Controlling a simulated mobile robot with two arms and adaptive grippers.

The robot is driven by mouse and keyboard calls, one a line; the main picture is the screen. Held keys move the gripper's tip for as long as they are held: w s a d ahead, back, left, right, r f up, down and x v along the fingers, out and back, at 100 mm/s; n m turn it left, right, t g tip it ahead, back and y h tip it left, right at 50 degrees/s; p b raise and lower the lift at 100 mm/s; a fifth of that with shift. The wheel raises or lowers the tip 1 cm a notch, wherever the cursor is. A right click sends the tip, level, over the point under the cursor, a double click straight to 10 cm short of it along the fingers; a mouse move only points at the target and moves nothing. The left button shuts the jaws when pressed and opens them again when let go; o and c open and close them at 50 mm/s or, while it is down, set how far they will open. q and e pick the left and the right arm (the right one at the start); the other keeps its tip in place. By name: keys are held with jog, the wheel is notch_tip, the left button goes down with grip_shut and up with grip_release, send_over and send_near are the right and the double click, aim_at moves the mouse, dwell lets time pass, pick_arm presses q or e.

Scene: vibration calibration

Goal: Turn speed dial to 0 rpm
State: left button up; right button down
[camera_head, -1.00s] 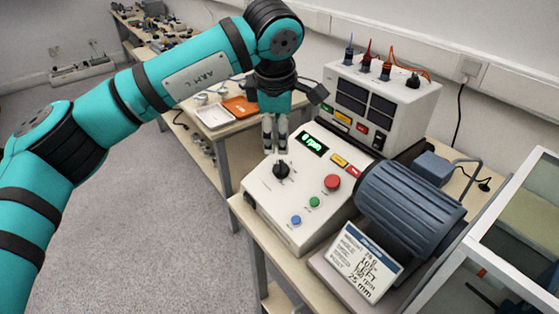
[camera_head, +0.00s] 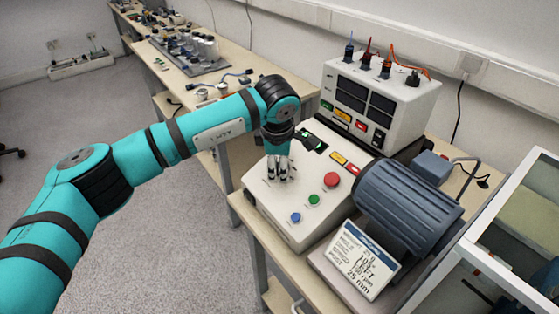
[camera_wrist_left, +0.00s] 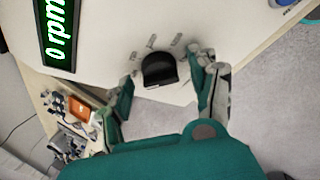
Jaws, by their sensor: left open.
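The speed dial is a black knob (camera_wrist_left: 159,69) on the sloped face of the white control box (camera_head: 300,215). In the head view my gripper hides it. The green display (camera_wrist_left: 60,32) reads 0 rpm in the left wrist view; in the head view my arm partly covers it. My left gripper (camera_head: 279,178) points down over the dial. In the left wrist view its open fingers (camera_wrist_left: 163,95) stand on either side of the dial, with visible gaps. I cannot tell their exact height above the panel. My right gripper is not in view.
The panel also carries a red button (camera_head: 331,180), a green button (camera_head: 314,200) and a blue button (camera_head: 295,217). A dark motor (camera_head: 410,208) and a white sign (camera_head: 362,258) stand to the right. A power supply (camera_head: 380,100) stands behind.

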pick_arm(q)
jog(key=c, duration=1.1)
jog(key=shift+c, duration=0.3)
jog(key=shift+n, duration=0.3)
jog(key=shift+w+n+g+b, duration=0.1)
jog(key=shift+n+g+b, duration=0.3)
jog(key=shift+n+b, duration=0.4)
jog(key=n, duration=0.2)
jog(key=shift+w+n+g, duration=0.1)
jog(key=shift+n+g, duration=0.3)
jog(key=n, duration=0.2)
jog(key=n+g+h, duration=0.1)
jog(key=n, duration=0.2)
jog(key=shift+w+a+r+g, duration=0.1)
jog(key=shift+a+g, duration=0.05)
jog(key=shift+g, duration=0.15)
jog(key=n+h, duration=0.1)
jog(key=n, duration=0.2)
jog(key=shift+g, duration=0.4)
jog(key=shift+w+a+n+h+p, duration=0.15)
jog(key=shift+n+h+p, duration=0.3)
jog(key=shift+n, duration=1.35)
